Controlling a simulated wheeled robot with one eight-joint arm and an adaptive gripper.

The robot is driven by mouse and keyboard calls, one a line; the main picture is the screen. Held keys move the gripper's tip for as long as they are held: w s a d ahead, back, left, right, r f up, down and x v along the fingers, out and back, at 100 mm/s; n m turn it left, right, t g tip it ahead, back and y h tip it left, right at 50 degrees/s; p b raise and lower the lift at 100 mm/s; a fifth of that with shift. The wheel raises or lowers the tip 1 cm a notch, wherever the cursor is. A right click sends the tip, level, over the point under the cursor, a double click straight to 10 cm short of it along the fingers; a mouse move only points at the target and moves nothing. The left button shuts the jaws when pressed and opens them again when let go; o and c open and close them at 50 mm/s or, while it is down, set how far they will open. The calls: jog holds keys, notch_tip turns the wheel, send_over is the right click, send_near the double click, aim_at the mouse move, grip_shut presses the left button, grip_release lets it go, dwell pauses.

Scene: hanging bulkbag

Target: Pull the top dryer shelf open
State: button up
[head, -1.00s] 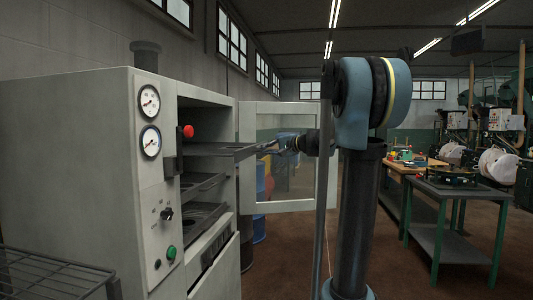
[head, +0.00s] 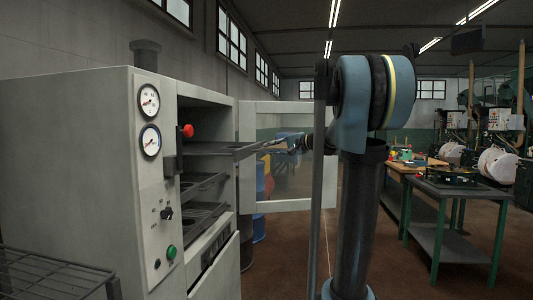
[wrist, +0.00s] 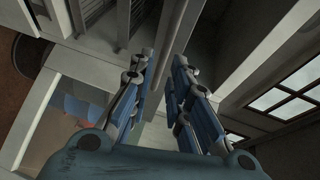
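The dryer (head: 108,170) is a pale grey cabinet at the left of the head view, its front open. Its top shelf (head: 222,151) is a dark flat tray that sticks out a little past the front opening. My gripper (head: 268,145) is at the front end of this shelf, level with it. In the wrist view my gripper's two blue fingers (wrist: 164,57) are apart with a narrow gap. A grey surface shows between them, and whether they touch the shelf cannot be told. The lower shelves (head: 203,186) sit inside the cabinet.
The dryer's windowed door (head: 291,207) stands open behind my gripper. A wire rack (head: 50,268) is at the lower left. A workbench (head: 445,190) stands to the right, with open floor between.

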jog(key=v, duration=0.7)
jog(key=shift+s+d, duration=0.25)
jog(key=shift+d, duration=0.1)
jog(key=shift+f, duration=0.1)
jog(key=s+a+f+n+g+h, duration=0.2)
jog(key=s+f+g+h, duration=0.1)
jog(key=s+f, duration=0.75)
jog(key=s+a+f+n+g+h, duration=0.2)
jog(key=s+f+h, duration=0.1)
jog(key=s+f, duration=0.8)
jog(key=s+d+f+n+g+h, duration=0.1)
jog(key=s+d+f+h, duration=0.2)
jog(key=s+d+f, duration=0.2)
jog(key=s+d+f+n+g+h, duration=0.1)
jog(key=s+d+f+h, duration=0.2)
jog(key=s+f, duration=0.6)
notch_tip(320, 180, down, 5)
jog(key=shift+d+f+h, duration=0.1)
jog(key=shift+d+h, duration=0.3)
jog(key=shift+d, duration=0.75)
jog(key=shift+s, duration=0.15)
